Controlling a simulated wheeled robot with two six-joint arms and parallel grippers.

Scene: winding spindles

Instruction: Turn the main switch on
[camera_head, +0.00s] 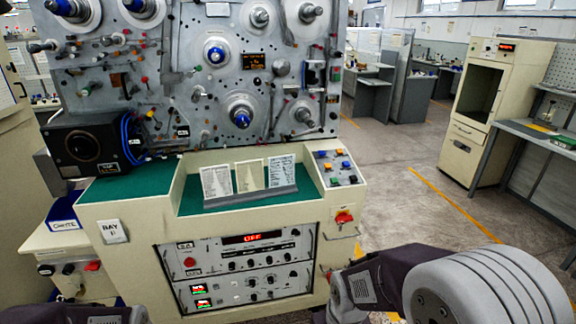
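A red rotary switch (343,217) on a yellowish backing sits on the cream front of the winding machine's console, at the right edge below the button panel. The red display (250,238) on the upper rack unit reads what looks like OFF. My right arm comes in at the lower right, below and to the right of the switch and apart from it; its gripper fingers do not show. A bit of my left arm shows at the bottom left edge; its gripper does not show either.
The rack units hold several knobs and a round red button (189,262). A sloped button panel (337,167) and a card holder (250,197) are on the console top. Another red switch (92,266) is on the unit at left. Open floor (400,185) lies to the right.

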